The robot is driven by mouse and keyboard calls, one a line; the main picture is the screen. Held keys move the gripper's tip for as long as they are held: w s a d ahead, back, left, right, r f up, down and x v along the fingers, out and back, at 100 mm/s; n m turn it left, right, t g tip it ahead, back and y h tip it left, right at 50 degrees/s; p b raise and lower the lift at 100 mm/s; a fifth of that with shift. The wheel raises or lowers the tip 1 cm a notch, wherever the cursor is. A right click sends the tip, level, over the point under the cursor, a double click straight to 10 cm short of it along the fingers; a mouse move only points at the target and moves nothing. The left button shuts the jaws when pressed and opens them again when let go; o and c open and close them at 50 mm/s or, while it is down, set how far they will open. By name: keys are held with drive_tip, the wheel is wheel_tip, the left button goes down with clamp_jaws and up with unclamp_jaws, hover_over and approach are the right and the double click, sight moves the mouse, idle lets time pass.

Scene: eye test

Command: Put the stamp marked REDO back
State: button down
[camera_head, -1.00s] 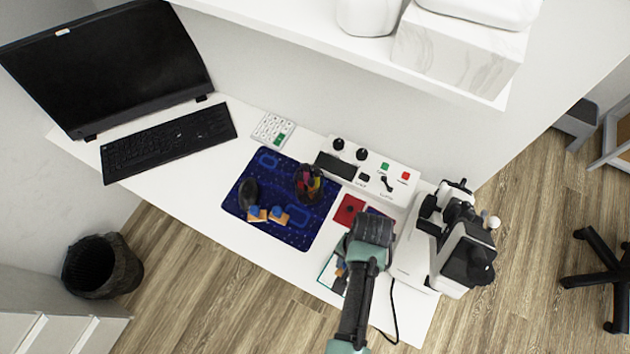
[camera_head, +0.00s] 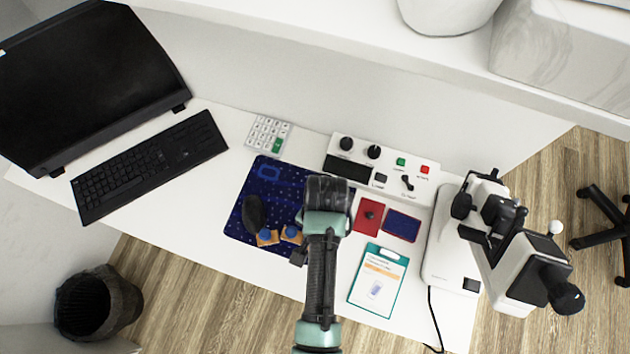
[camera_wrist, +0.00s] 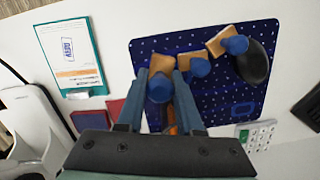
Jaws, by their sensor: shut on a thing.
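My gripper (camera_head: 327,205) is over the right part of the blue patterned mat (camera_head: 262,172). In the wrist view, my gripper (camera_wrist: 161,85) is shut on a stamp (camera_wrist: 160,88) with a blue handle and a wooden block. I cannot read any marking on it, nor tell whether it touches the mat. Two similar stamps are on the mat: one stamp (camera_head: 291,234) nearer my gripper and another stamp (camera_head: 267,238) beside the mouse. They also show in the wrist view, the nearer stamp (camera_wrist: 197,66) and the farther stamp (camera_wrist: 232,42).
A black mouse (camera_head: 253,212) lies on the mat. Right of it are a red lid (camera_head: 368,215), an ink pad (camera_head: 402,225) and a clipboard (camera_head: 384,252) bearing a blue mark. A control box (camera_head: 390,165) stands behind, a microscope (camera_head: 455,240) at right. My gripper hides the pen cup.

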wheel_tip(320, 180, down, 2)
drive_tip(key=shift+d, duration=0.15)
drive_tip(key=shift+f, duration=2.1)
drive_tip(key=shift+f+b, duration=0.2)
drive_tip(key=shift+b, duration=0.1)
drive_tip(key=c, duration=0.6)
unclamp_jaws()
drive_tip(key=shift+o, duration=0.2)
drive_tip(key=shift+r, duration=0.1)
drive_tip(key=r, duration=0.8)
drive_tip(key=w+r+p, duration=0.1)
drive_tip(key=r, duration=0.3)
drive_tip(key=shift+w+d+r, duration=0.1)
drive_tip(key=shift+d, duration=0.2)
